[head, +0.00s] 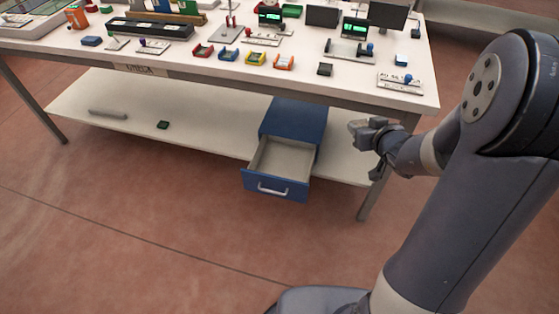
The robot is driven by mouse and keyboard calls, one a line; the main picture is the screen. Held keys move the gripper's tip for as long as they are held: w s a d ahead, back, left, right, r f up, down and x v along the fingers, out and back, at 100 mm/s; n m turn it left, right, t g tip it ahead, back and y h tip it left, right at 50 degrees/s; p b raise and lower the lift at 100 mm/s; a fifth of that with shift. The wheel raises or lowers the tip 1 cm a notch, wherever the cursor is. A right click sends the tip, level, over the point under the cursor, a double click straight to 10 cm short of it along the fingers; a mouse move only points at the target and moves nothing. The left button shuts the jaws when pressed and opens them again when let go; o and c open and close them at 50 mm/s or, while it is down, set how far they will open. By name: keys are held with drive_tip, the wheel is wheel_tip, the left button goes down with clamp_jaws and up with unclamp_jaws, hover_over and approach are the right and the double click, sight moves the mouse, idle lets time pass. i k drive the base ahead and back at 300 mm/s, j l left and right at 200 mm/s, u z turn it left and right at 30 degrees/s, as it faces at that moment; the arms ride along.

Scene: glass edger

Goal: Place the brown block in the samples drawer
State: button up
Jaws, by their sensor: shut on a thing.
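The samples drawer (277,188) is blue with a light interior and a pale handle. It is pulled open from a blue cabinet (297,117) on the lower shelf, and its visible floor is empty. My gripper (358,130) is to the right of the drawer, a little above its rim level in the picture and apart from it. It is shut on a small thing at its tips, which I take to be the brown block. The block is too small and too covered by the fingers for its colour to show clearly.
The white table top (210,67) above the drawer carries several small coloured trays, displays and fixtures. The lower shelf (200,130) holds a small green block (162,125) and a grey bar (108,114). A table leg (368,198) stands right of the drawer. The floor in front is clear.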

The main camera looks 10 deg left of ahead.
sight(281, 155)
drive_tip(key=i+j+z, duration=0.1)
drive_tip(key=j, duration=0.6)
drive_tip(key=i+j+z, duration=0.1)
drive_tip(key=j, duration=0.55)
drive_tip(key=j+z, duration=0.1)
drive_tip(key=j, duration=0.6)
